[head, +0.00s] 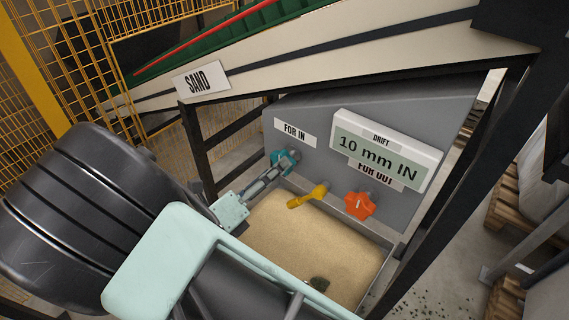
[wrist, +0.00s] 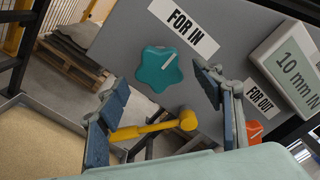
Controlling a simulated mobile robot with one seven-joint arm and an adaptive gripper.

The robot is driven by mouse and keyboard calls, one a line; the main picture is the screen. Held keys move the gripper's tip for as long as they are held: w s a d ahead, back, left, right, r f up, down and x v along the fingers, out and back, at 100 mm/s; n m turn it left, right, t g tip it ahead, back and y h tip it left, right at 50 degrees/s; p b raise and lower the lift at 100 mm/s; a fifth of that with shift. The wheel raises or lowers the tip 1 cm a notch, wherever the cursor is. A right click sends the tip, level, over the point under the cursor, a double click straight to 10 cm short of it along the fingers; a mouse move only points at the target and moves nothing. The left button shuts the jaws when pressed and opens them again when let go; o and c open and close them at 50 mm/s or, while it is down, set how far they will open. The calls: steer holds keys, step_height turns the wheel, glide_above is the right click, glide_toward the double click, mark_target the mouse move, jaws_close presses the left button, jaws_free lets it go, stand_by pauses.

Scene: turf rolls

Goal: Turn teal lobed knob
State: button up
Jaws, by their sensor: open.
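The teal lobed knob (wrist: 160,69) sits on the grey panel under the FOR IN label, with a pale line on its face. In the head view the teal knob (head: 277,156) is partly hidden by my gripper. My gripper (wrist: 161,80) is open, its two blue-padded fingers spread with nothing between them in their grasp. In the wrist view the knob appears between and just beyond the fingertips. In the head view my gripper (head: 284,164) is close to the knob; I cannot tell whether it touches.
A yellow lever (head: 307,197) and an orange lobed knob (head: 360,205) are to the right on the same panel. A display (head: 385,150) reads 10 mm IN. A sand-filled bin (head: 300,245) lies below. A dark frame post (head: 455,190) stands at right.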

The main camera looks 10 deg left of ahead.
steer(key=shift+b+x, duration=0.3)
steer(key=shift+x, duration=1.95)
steer(key=shift+c, duration=0.3)
steer(key=c, duration=1.1)
